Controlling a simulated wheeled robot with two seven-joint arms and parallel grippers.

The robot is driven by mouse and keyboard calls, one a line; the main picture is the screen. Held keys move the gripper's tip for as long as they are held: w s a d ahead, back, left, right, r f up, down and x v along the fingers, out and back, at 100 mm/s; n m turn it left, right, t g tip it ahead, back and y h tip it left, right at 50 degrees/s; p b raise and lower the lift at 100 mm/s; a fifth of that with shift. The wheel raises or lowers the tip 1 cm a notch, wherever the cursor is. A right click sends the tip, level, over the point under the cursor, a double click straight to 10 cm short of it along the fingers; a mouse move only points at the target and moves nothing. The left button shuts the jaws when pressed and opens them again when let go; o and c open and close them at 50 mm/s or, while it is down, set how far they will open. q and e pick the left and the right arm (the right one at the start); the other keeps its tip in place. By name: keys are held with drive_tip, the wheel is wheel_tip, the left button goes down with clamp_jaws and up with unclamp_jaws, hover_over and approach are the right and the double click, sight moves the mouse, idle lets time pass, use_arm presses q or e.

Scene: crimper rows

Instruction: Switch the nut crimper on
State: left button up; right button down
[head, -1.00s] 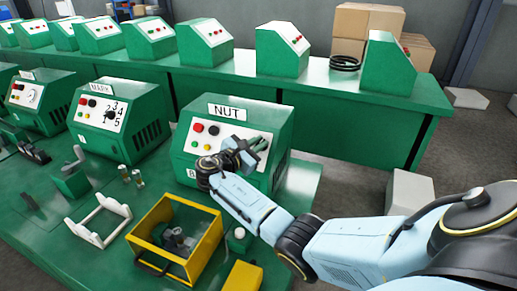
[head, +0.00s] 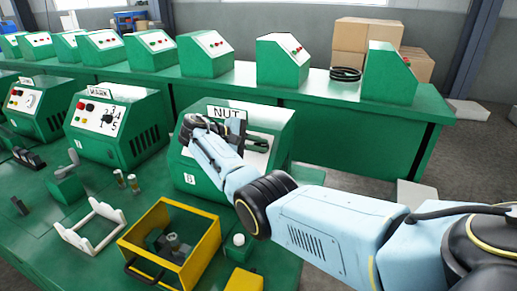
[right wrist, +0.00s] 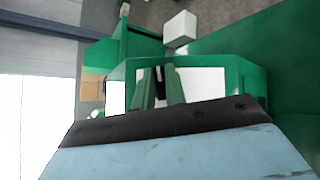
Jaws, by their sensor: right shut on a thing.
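The nut crimper (head: 202,178) is a green box with a sloped white front panel and a NUT label (head: 228,111) on top. My right gripper (head: 248,138) is at its front panel, and my wrist and forearm hide most of the panel, including its coloured buttons. In the right wrist view the white panel (right wrist: 205,82) lies beyond the fingers (right wrist: 160,82), which are shut on a small dark part (right wrist: 159,90), apparently the panel's switch. Its setting cannot be made out. My left gripper is not in view.
In front are a yellow bin (head: 205,250) with metal parts, a white frame (head: 75,238) and small brass cylinders (head: 133,183). More green machines (head: 205,62) line the table behind.

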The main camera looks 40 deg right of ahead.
sight(261, 145)
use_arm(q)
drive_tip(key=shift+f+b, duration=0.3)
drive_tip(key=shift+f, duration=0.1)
use_arm(e)
drive_tip(key=shift+m+g+y, duration=0.3)
drive_tip(key=shift+m+y, duration=0.4)
drive_tip(key=shift+m, duration=0.3)
drive_tip(key=c, duration=1.4)
unclamp_jaws()
drive_tip(key=shift+c, duration=0.2)
